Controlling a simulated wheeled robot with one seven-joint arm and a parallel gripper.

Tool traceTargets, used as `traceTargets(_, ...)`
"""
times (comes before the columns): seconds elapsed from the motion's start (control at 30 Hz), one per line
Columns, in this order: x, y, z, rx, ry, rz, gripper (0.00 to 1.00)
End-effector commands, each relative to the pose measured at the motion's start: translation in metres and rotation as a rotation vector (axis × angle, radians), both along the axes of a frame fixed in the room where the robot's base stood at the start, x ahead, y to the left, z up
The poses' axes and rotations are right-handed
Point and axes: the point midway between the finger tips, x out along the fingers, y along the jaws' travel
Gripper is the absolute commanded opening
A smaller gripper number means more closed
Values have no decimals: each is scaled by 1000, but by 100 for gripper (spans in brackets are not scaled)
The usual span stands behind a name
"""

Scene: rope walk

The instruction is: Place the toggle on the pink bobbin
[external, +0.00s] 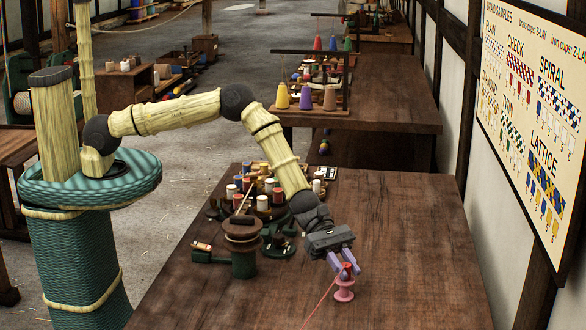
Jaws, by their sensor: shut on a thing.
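The pink bobbin (344,291) stands upright on the near wooden table, right of the middle. My gripper (347,269) points down right over the bobbin, with its two pale purple fingers close together. It is shut on a small red thing (347,267), which may be the toggle; the fingers hide much of it. The red thing is at or just above the bobbin's top; I cannot tell whether they touch. A thin pink-red line (320,303) runs from near the bobbin down to the left.
A dark green stand with a brown top (243,237) is left of my gripper. Behind it is a cluster of several small spools (263,202). The table's right side (430,240) is bare.

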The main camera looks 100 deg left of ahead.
Motion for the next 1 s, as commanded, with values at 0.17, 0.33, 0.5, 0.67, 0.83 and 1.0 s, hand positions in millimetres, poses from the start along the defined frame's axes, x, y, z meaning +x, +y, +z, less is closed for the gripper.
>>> traceTargets(0.17, 0, 0, -2, 0, 0, 0, 0)
traceTargets(0.33, 0, 0, -3, 0, 0, 0, 40)
traceTargets(0.5, 0, 0, -2, 0, 0, 0, 44)
traceTargets(0.67, 0, 0, -2, 0, 0, 0, 44)
traceTargets(0.83, -3, 5, 2, 0, 1, 0, 44)
traceTargets(1.0, -15, 21, 11, 0, 1, 3, 44)
